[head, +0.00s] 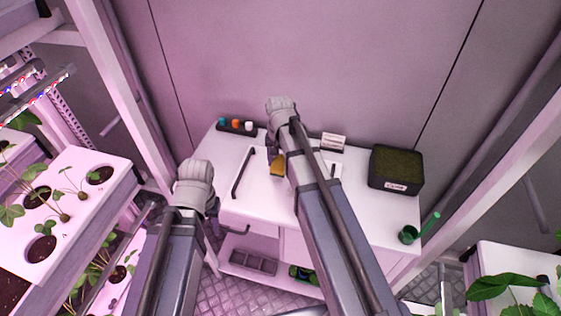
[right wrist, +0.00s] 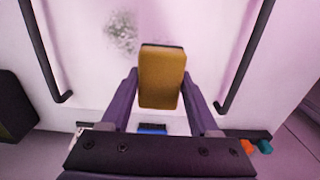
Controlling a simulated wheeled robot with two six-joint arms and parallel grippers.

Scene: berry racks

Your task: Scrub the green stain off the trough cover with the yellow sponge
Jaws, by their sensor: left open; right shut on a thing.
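The yellow sponge (head: 278,165) is held over the white trough cover (head: 254,190), which has a black bar handle on each side. In the right wrist view the sponge (right wrist: 161,82) sits between the fingers of my right gripper (right wrist: 162,104), which is shut on it. The mottled green stain (right wrist: 122,33) lies on the cover, up and left of the sponge and apart from it in that view. My right arm hides the stain in the head view. I cannot tell whether the sponge touches the cover. My left gripper (head: 212,224) is open near the table's front left edge.
A rack of capped bottles (head: 237,127), a small sign (head: 333,141) and a dark planter box (head: 396,169) stand along the back. A blue object (right wrist: 152,128) lies beyond the cover. Plant racks flank the table.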

